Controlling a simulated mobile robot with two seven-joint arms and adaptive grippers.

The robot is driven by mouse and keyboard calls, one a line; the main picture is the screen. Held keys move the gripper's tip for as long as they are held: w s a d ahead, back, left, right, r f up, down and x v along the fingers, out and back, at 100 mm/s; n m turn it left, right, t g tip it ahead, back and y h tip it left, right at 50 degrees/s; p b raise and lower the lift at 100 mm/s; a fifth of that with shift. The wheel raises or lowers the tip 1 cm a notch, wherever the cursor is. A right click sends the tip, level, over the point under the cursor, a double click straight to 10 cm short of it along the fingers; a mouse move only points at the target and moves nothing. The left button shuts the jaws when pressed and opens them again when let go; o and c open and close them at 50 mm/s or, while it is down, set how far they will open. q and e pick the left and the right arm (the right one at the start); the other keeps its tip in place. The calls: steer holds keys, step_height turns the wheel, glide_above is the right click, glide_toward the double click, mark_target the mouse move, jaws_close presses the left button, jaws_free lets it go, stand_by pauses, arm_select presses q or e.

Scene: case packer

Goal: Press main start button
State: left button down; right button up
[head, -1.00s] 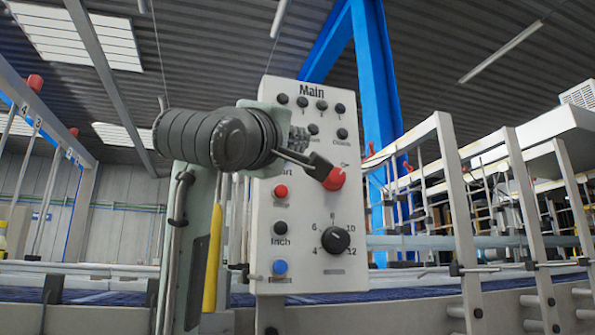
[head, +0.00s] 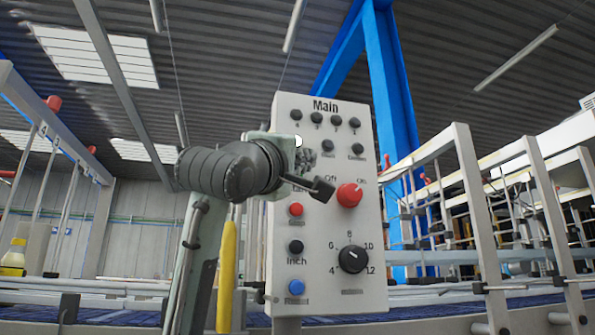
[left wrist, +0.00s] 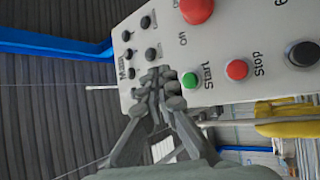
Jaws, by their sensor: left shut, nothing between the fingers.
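The white control panel headed "Main" (head: 325,260) stands upright in the head view. In the left wrist view it appears turned on its side, with the green Start button (left wrist: 189,80) visible next to its "Start" label. In the head view my gripper hides that button. The red Stop button (head: 296,210) is below it and also shows in the left wrist view (left wrist: 236,69). My left gripper (head: 305,160) is shut and empty in front of the panel's left part. Its fingertips (left wrist: 163,82) appear close beside the Start button; I cannot tell whether they touch the panel. My right gripper is not in view.
A red rotary knob (head: 349,195) sticks out right of Start. The black Inch (head: 296,247) and blue (head: 296,287) buttons are below Stop, with a black dial (head: 352,259) to their right. Railed machine frames (head: 470,220) stand to the right.

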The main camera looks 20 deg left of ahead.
mark_target(297, 174)
arm_select(q)
steer(key=shift+w+a, duration=0.6)
steer(key=shift+w, duration=0.25)
steer(key=shift+w+a, duration=0.55)
steer(key=shift+w, duration=0.25)
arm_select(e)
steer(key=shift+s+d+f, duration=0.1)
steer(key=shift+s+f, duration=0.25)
arm_select(q)
steer(key=shift+w+a, duration=0.2)
steer(key=shift+w, duration=0.15)
